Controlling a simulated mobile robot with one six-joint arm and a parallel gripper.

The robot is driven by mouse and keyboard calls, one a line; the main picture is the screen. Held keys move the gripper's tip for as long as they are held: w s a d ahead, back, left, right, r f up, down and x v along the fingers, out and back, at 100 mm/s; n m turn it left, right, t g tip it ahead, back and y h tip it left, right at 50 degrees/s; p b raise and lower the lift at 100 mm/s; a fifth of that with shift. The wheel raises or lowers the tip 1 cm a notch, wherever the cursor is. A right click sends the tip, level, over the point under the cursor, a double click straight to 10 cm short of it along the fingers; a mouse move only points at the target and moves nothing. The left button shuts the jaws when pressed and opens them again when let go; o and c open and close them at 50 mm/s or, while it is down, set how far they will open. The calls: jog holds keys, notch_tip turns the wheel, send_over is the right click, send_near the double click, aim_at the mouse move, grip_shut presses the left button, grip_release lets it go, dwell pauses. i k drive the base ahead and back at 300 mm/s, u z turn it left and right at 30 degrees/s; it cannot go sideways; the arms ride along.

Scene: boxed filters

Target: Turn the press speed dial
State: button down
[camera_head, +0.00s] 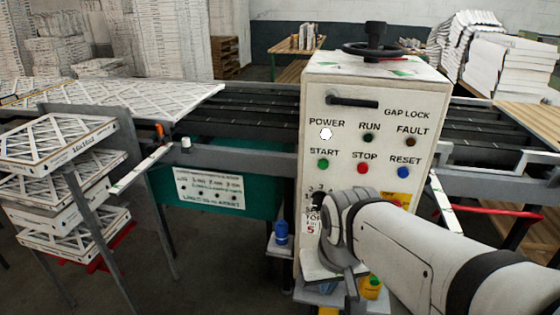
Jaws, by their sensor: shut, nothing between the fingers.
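The white press control cabinet (379,95) stands upright right of centre. Printed scale numbers (317,189) on the lower left of its front mark the speed dial's place. The dial itself is hidden behind my arm, so its setting cannot be read. My white arm (425,250) reaches in from the lower right, and its wrist is in front of the lower panel, close to the scale. My gripper's fingers are hidden behind the wrist. Whether they touch the dial cannot be seen.
Above the scale are green START (323,164), red STOP (363,168) and blue RESET (402,173) buttons. A lever (352,101) and black handwheel (374,45) are higher up. A rack of framed filters (60,140) stands left. A blue bottle (281,232) stands beside the cabinet.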

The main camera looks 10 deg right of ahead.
aim_at(317, 198)
jog(key=z, duration=2.2)
jog(key=k, duration=1.5)
jog(key=u, duration=0.35)
jog(key=i, duration=1)
jog(key=u, duration=0.1)
